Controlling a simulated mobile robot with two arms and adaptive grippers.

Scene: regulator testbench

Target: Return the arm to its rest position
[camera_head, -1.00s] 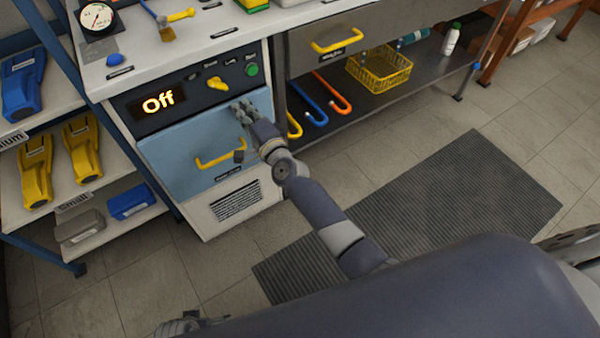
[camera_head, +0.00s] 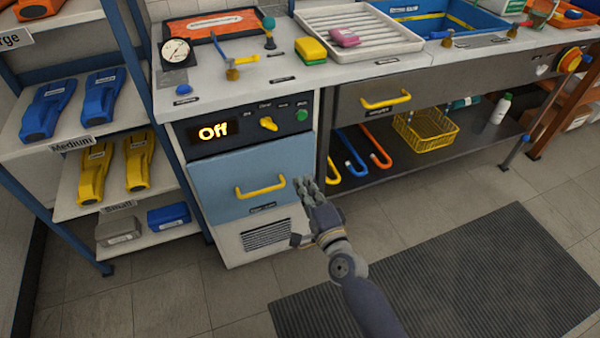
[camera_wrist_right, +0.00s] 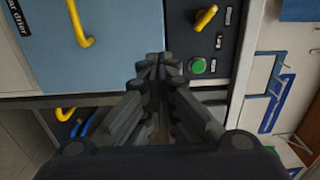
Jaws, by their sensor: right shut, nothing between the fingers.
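My right gripper (camera_head: 308,186) shows in the head view in front of the right edge of the testbench cabinet. It is to the right of the yellow handle (camera_head: 260,190) on the blue drawer front (camera_head: 225,170) and apart from that handle. In the right wrist view the fingers (camera_wrist_right: 160,75) are shut together with nothing held. The blue panel (camera_wrist_right: 110,35) and the green button (camera_wrist_right: 198,65) lie beyond the fingers there. My right arm (camera_head: 365,300) comes up from the bottom of the head view. My left gripper is not in view.
A shelf rack (camera_head: 25,205) stands at the left. A lower shelf with a yellow basket (camera_head: 425,130) is at the right. Floor around the dark mat (camera_head: 450,275) is clear.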

